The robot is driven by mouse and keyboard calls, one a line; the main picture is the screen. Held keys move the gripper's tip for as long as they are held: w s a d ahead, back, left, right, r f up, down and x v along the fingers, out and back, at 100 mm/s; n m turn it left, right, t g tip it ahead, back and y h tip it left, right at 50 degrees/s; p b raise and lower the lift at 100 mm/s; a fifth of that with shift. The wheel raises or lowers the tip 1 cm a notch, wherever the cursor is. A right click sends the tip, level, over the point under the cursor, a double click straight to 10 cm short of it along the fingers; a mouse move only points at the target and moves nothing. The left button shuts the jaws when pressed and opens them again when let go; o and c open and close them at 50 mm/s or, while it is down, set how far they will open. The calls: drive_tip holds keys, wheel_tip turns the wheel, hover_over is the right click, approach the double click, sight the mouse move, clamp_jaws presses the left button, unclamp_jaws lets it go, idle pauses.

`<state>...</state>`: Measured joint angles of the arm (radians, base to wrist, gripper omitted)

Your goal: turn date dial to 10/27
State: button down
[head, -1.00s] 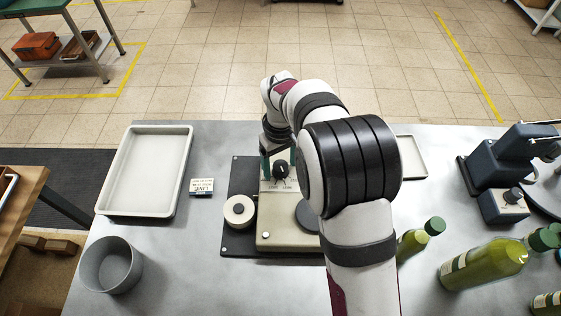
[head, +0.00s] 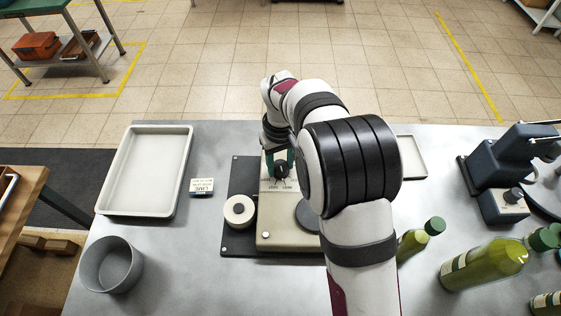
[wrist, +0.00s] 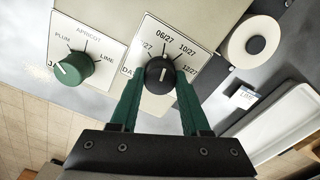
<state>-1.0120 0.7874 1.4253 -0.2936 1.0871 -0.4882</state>
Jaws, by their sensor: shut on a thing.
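The date dial is a black round knob (wrist: 159,75) on a white plate (wrist: 199,52) with marks reading 06/27, 10/27 and 12/27, plus a partly hidden one at the left. Its white pointer line leans up and slightly right, near the 06/27 mark; I cannot tell its exact setting. My gripper (wrist: 160,82) has its two green fingers shut on the knob, one at each side. In the head view the fingers stand around the dark knob (head: 281,171) on the beige machine (head: 285,241), with my arm covering the machine's right part.
A green knob (wrist: 72,69) with PLUM, APRICOT and LIME marks sits beside the date dial. A white label roll (head: 239,210) and a small printed card (head: 202,186) lie left of it.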

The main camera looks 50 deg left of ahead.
sight(280, 165)
drive_tip(key=m, duration=0.6)
idle(0.3)
drive_tip(key=shift+m, duration=0.3)
drive_tip(key=shift+c, duration=1.9)
unclamp_jaws()
drive_tip(key=shift+r, duration=0.15)
wheel_tip(280, 165, up, 16)
drive_tip(key=shift+f, duration=0.25)
